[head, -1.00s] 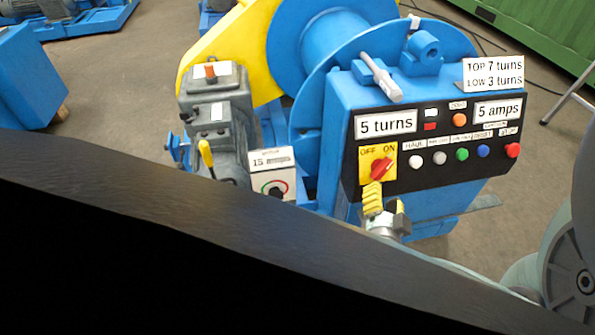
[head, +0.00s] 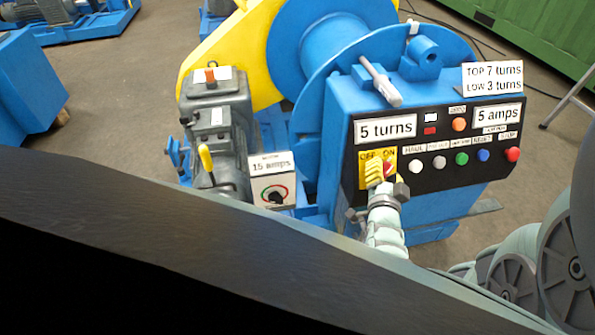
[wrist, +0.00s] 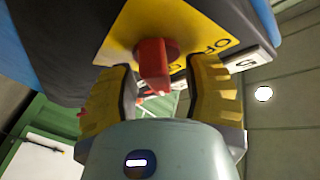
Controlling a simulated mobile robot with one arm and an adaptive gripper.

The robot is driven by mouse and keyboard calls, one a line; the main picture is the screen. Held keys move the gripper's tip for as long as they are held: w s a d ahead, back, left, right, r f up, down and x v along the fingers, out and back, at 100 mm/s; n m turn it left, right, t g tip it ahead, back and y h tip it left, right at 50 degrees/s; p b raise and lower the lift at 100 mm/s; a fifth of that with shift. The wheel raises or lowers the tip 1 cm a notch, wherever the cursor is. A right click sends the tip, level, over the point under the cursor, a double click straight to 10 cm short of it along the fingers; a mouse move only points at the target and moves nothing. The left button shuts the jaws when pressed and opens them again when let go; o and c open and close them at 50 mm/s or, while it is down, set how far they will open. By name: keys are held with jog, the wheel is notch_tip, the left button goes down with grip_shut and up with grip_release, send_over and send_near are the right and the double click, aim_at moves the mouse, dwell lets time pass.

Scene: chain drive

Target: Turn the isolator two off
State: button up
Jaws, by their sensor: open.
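The red rotary knob (head: 390,167) sits on a yellow plate (head: 363,180) marked OFF and ON, at the left of the blue console's black panel. I cannot read an isolator number on it. My gripper (head: 386,178) is at the front of this plate, with its yellow fingers partly covering the plate and knob. In the wrist view the red knob (wrist: 153,66) stands between the two open, yellow-padded fingers (wrist: 160,84), with gaps at its sides. The knob's exact pointing is hard to tell now.
White, green, blue and red buttons (head: 462,158) run along the panel to the right. A grey lever (head: 381,82) lies on top of the console. A grey motor unit (head: 215,130) and a 15 amps dial box (head: 272,182) stand left.

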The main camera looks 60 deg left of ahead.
jog(key=shift+o, duration=0.2)
grip_shut()
dwell(0.3)
